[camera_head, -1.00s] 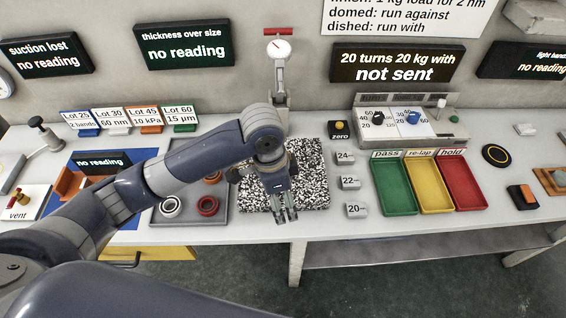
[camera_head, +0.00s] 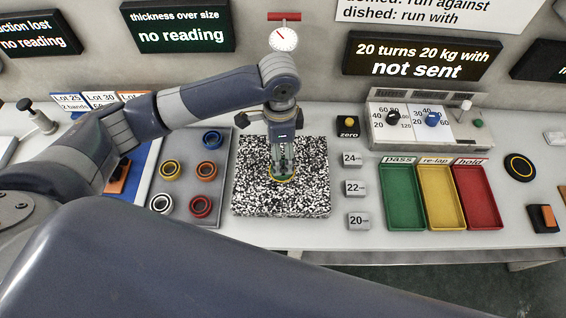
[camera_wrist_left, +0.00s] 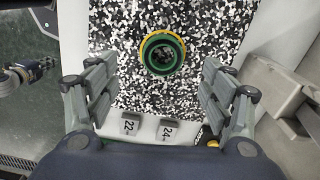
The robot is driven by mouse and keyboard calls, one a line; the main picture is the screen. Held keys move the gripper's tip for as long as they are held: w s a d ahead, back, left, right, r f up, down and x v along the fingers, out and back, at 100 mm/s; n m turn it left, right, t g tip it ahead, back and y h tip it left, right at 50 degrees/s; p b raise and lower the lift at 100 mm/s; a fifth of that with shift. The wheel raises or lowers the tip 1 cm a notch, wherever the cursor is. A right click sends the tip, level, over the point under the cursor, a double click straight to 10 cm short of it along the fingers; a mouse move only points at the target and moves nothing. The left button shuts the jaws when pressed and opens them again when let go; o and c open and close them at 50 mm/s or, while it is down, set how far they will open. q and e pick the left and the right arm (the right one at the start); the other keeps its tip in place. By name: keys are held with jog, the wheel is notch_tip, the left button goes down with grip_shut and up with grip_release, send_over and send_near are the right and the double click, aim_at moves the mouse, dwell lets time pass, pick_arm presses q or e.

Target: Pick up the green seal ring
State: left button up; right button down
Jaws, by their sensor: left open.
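The green seal ring (camera_head: 283,179) lies on the black-and-white speckled plate (camera_head: 252,203). In the left wrist view the ring (camera_wrist_left: 178,59) shows green, with a yellow band along its outer edge and a dark centre. My left gripper (camera_head: 283,170) points down over the ring and partly hides it in the head view. In the left wrist view my left gripper (camera_wrist_left: 154,65) is open and empty, its fingers wide apart on either side of the ring's line. What looks like my right gripper (camera_wrist_left: 42,66) is over the floor at the left edge; its jaws are too small to read.
A grey tray left of the plate holds blue (camera_head: 212,139), yellow (camera_head: 171,170), orange (camera_head: 207,170), white (camera_head: 161,203) and red (camera_head: 201,206) rings. Number blocks (camera_head: 356,188) stand right of the plate, before the coloured trays (camera_head: 402,222). A dial gauge (camera_head: 284,38) rises behind.

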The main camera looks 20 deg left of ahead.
pick_arm(q)
jog(key=shift+f, duration=1.2)
jog(key=f, duration=0.1)
jog(key=f+p, duration=0.1)
jog(key=f, duration=0.1)
jog(key=f+p, duration=0.1)
jog(key=shift+w+f, duration=0.3)
jog(key=shift+f, duration=0.15)
jog(key=shift+c, duration=1.1)
jog(key=c, duration=0.9)
pick_arm(e)
jog(key=shift+s+r, duration=0.7)
jog(key=shift+r, duration=0.3)
